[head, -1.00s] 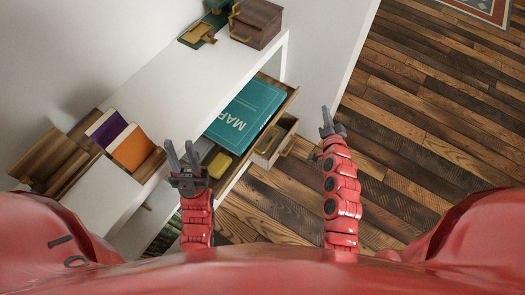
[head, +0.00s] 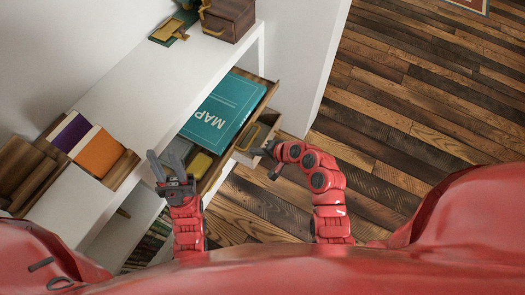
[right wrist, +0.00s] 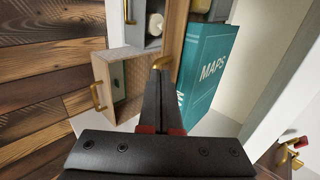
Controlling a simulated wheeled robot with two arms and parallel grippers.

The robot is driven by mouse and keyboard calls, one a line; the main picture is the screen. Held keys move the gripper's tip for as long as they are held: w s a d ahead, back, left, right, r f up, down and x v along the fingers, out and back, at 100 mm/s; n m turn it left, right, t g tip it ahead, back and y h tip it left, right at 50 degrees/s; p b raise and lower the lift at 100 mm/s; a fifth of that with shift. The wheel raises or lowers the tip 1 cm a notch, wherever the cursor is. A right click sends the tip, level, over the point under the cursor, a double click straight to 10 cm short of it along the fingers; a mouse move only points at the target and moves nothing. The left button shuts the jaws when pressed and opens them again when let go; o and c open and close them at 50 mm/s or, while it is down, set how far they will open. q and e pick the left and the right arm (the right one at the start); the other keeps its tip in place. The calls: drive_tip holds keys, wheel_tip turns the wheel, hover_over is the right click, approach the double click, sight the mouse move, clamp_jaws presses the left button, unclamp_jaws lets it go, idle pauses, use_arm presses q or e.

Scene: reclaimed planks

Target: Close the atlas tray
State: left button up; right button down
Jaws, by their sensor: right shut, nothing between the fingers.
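The atlas tray (head: 261,108) is a wooden tray under the white top, pulled out. It holds a teal book marked MAPS (head: 222,112) and a small yellow item (head: 201,166). My right gripper (head: 268,151) is shut and empty, in front of the tray's wooden front. In the right wrist view its fingertips (right wrist: 161,72) are close to a brass handle (right wrist: 164,61) on the tray front (right wrist: 176,35); I cannot tell whether they touch. My left gripper (head: 167,160) is open and empty, left of the tray, in front of the white unit.
A lower wooden drawer (right wrist: 123,73) with a brass handle (right wrist: 97,97) also stands open, below the tray. A brown box (head: 228,17) and a rack of books (head: 98,153) stand on the white unit (head: 135,95). The plank floor (head: 400,130) to the right is clear.

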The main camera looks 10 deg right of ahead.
sight(212, 132)
drive_tip(key=w+a+f, duration=0.1)
drive_tip(key=w+a, duration=0.1)
drive_tip(key=a, duration=0.1)
drive_tip(key=w+a+f, duration=0.1)
drive_tip(key=a, duration=0.1)
drive_tip(key=shift+w+f, duration=0.25)
drive_tip(key=shift+f, duration=0.05)
drive_tip(key=shift+w+a, duration=0.25)
drive_tip(key=shift+w, duration=0.05)
drive_tip(key=shift+w+a, duration=0.2)
drive_tip(key=shift+a, duration=0.05)
drive_tip(key=w+a, duration=0.2)
drive_tip(key=a, duration=0.1)
drive_tip(key=w+a, duration=0.2)
drive_tip(key=a, duration=0.1)
drive_tip(key=w+a, duration=0.3)
drive_tip(key=shift+a+f, duration=0.1)
drive_tip(key=shift+a, duration=0.3)
